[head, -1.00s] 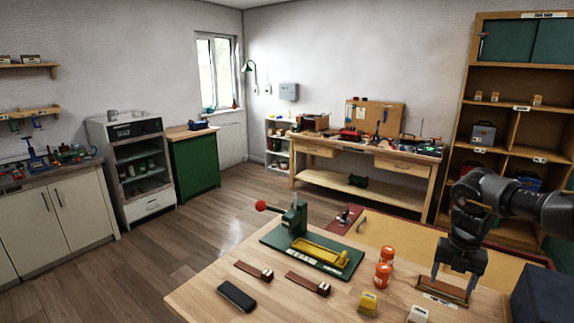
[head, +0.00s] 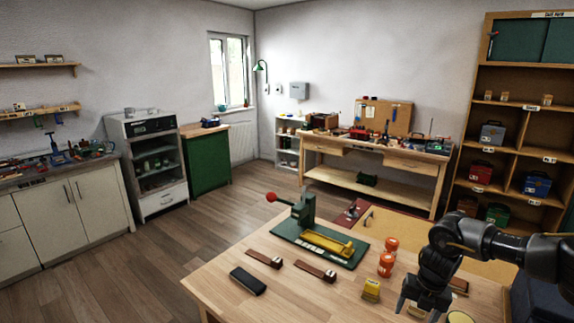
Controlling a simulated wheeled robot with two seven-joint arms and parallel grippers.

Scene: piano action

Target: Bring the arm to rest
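My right gripper (head: 420,304) hangs over the front right of the wooden bench (head: 225,290), its fingers pointing down and spread apart. I see nothing held between them, and a pale block (head: 416,312) partly shows behind or below them. A brown wooden piece with a light edge (head: 459,286) is partly hidden by my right arm. My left gripper is out of view.
A green press (head: 322,240) with a yellow tray stands on the bench. Two orange jars (head: 387,264), a yellow block (head: 371,289), two brown wooden pieces (head: 316,271) and a black block (head: 248,281) lie around it. A dark blue box (head: 535,300) is at right.

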